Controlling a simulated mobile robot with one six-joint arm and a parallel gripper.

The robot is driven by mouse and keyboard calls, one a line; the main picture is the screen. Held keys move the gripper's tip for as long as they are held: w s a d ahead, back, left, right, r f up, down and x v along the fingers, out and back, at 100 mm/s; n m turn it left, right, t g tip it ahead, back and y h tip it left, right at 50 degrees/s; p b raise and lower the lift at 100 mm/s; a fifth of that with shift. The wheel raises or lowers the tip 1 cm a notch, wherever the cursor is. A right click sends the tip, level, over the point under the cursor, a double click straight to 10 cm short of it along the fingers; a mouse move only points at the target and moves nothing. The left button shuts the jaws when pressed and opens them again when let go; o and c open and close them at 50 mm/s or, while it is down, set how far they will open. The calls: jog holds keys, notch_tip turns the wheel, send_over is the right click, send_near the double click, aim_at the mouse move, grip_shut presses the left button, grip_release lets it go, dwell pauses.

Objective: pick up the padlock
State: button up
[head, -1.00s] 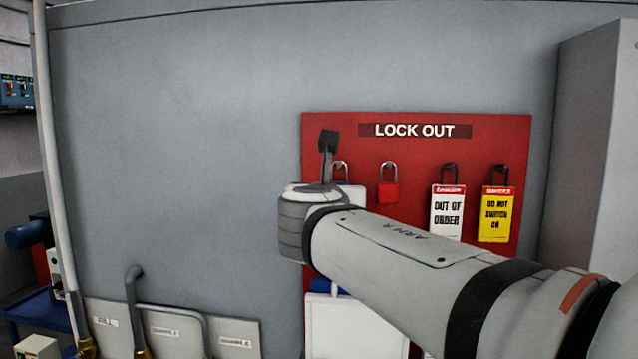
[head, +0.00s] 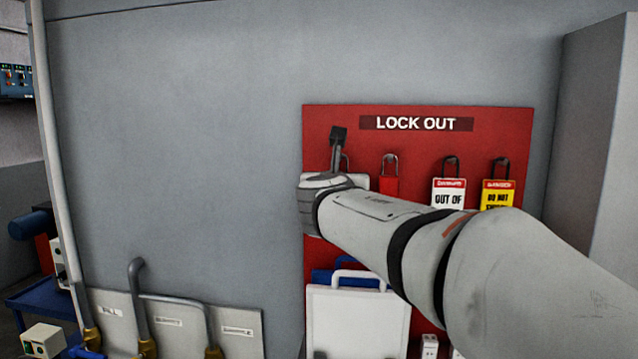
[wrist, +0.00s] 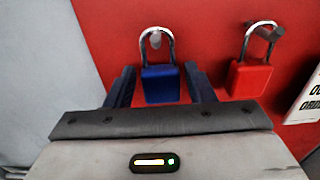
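Two padlocks hang by their shackles on the red lock-out board (head: 330,118). In the wrist view the blue padlock (wrist: 160,85) hangs from a peg, between the two fingers of my gripper (wrist: 158,85). The fingers are apart, with a gap on each side of its body. The red padlock (wrist: 250,78) hangs to its right, outside the fingers; it also shows in the head view (head: 389,184), partly behind my arm. In the head view my gripper is mostly hidden by my wrist, and the blue padlock's body is hidden there too.
Right of the padlocks hang a white out-of-order tag (head: 448,197) and a yellow danger tag (head: 498,197). A white panel (head: 355,325) sits low on the board. A grey cabinet (head: 605,130) stands at the right. Pipes (head: 137,300) run at the lower left.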

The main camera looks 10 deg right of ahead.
jog(key=c, duration=0.8)
